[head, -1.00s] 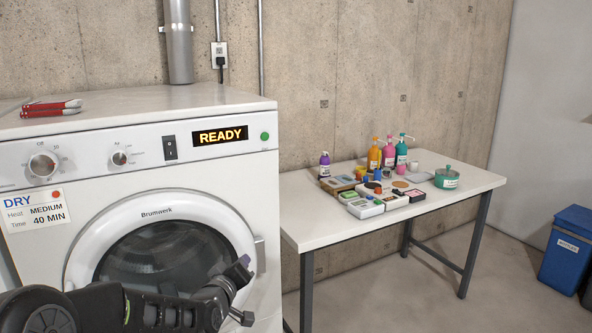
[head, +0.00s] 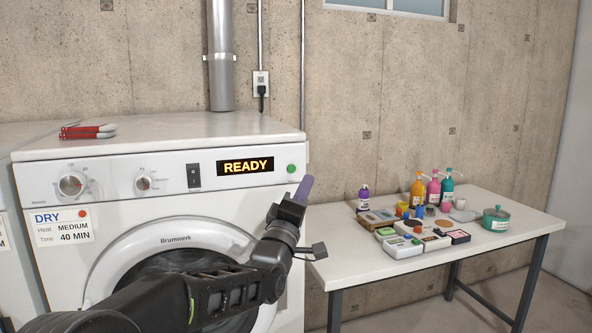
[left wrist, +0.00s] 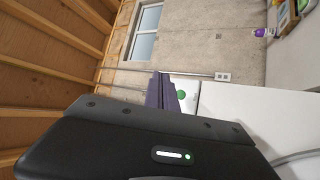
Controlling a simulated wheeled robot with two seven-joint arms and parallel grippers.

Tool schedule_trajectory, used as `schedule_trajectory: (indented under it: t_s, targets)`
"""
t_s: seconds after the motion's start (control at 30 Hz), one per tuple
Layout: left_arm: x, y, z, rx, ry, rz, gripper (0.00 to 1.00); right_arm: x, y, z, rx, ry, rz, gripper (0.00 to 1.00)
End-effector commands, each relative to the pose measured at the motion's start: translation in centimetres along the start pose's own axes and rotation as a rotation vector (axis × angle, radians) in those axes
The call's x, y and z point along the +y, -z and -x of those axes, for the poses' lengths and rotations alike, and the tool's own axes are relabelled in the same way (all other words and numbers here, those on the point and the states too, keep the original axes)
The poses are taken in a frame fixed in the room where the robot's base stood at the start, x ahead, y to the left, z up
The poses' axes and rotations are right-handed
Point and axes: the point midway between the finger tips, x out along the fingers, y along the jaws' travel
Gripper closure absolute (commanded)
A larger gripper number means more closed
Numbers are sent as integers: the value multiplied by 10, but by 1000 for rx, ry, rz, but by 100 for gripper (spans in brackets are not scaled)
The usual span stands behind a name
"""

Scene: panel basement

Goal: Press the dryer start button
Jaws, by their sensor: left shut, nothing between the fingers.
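The white dryer (head: 120,175) stands at the left in the head view. Its round green start button (head: 291,168) is at the right end of the control panel, beside the lit READY display (head: 245,166). My left gripper (head: 303,189) is shut and empty, its purple-grey fingertips pointing up just below and right of the button, with no contact that I can make out. In the left wrist view the green button (left wrist: 182,95) shows just beyond the fingertips (left wrist: 162,92). My right gripper is in neither view.
A white table (head: 370,262) with bottles, small boxes and a green pot (head: 496,218) stands right of the dryer. Red-handled tools (head: 88,131) lie on the dryer top. A metal duct (head: 220,70) and an outlet (head: 261,84) are on the concrete wall behind.

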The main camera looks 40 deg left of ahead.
Motion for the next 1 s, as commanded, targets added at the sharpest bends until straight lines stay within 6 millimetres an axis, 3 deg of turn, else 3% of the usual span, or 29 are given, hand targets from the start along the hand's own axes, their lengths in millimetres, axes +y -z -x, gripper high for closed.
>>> schedule_trajectory:
  t_s: [0.37, 0.83, 1.0]
  targets:
    - [-2, 3, -5, -1, 2, -2, 100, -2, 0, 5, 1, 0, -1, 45]
    - [-28, 31, -44, 0, 4, -2, 100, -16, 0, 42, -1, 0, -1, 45]
    - [-41, 38, -54, -1, 2, -2, 100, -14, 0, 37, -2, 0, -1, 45]
